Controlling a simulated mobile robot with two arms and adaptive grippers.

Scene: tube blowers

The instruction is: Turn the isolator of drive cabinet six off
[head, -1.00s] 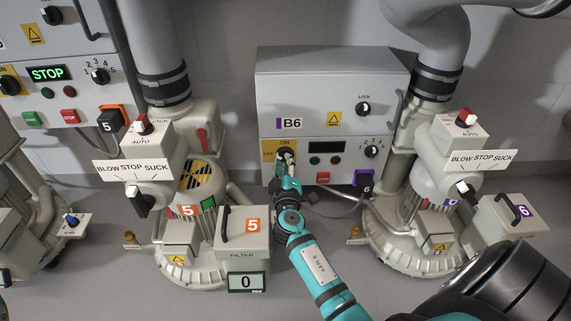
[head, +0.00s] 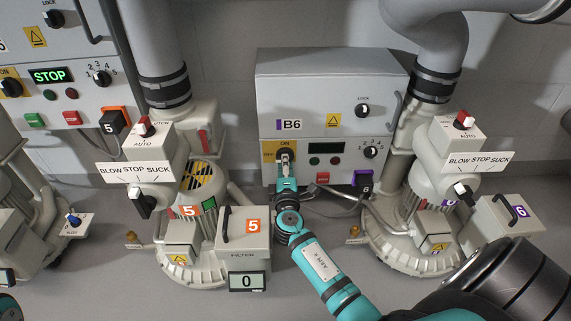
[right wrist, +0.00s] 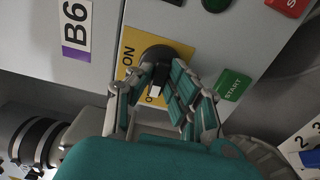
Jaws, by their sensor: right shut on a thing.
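The cabinet marked B6 (head: 330,75) stands at the back, centre right. Its isolator is a black rotary knob (right wrist: 160,55) on a yellow plate (right wrist: 130,50) with ON lettering. A pale mark shows on the knob's near end; I cannot tell surely which position it points to. My right gripper (right wrist: 158,88) is shut on the isolator knob, with a finger on each side of it; the fingers hide part of knob and plate. In the head view my right gripper (head: 286,160) covers most of the knob. My left gripper is not in view.
The green START button (right wrist: 232,85) is close beside the right gripper's fingers. A red button (head: 323,177), a selector knob (head: 371,152) and a LOCK knob (head: 363,111) are on the same cabinet. Blower 5 (head: 180,240) stands left and blower 6 (head: 420,225) right of my arm.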

